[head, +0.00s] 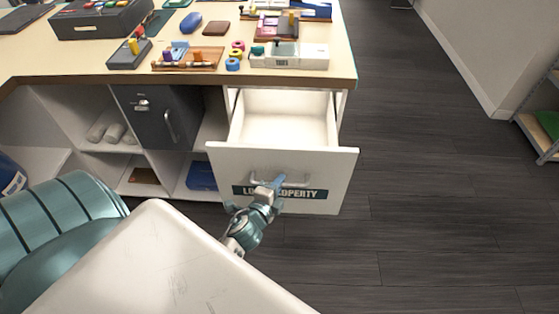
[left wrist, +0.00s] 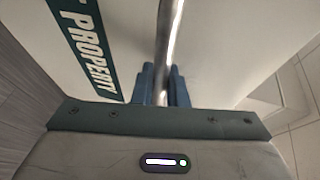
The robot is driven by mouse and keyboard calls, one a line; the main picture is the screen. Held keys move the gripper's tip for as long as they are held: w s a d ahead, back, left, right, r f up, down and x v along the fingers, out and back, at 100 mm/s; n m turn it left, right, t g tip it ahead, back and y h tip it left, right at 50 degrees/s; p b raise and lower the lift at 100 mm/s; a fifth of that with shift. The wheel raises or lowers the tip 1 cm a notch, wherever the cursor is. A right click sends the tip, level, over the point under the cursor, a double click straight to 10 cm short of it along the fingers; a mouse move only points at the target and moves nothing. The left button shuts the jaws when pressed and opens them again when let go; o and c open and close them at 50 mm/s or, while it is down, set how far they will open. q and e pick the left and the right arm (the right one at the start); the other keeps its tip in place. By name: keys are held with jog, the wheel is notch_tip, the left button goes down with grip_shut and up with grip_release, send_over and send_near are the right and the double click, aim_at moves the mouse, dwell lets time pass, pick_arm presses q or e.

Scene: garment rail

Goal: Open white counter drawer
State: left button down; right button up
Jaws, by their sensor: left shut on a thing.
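The white counter drawer (head: 225,165) is pulled out from the counter, and its empty inside shows from above. Its front carries a dark label reading "LOST PROPERTY", partly hidden by my gripper, and a metal bar handle (head: 293,181). My left gripper (head: 277,183) is at the handle and shut on it. In the left wrist view the metal handle (left wrist: 168,40) runs between the blue fingers (left wrist: 163,88), with the label at the upper left. My right gripper is not in view.
The wooden counter top (head: 200,83) holds several small items and trays. A dark grey cabinet door (head: 145,125) and open cubbies are left of the drawer. Dark floor (head: 430,190) is clear to the right; a shelf (head: 545,130) stands at the right edge.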

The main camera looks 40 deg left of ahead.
pick_arm(q)
jog(key=shift+s+d, duration=0.5)
jog(key=shift+s, duration=0.3)
jog(key=c, duration=1.7)
grip_release()
jog(key=shift+c, duration=0.2)
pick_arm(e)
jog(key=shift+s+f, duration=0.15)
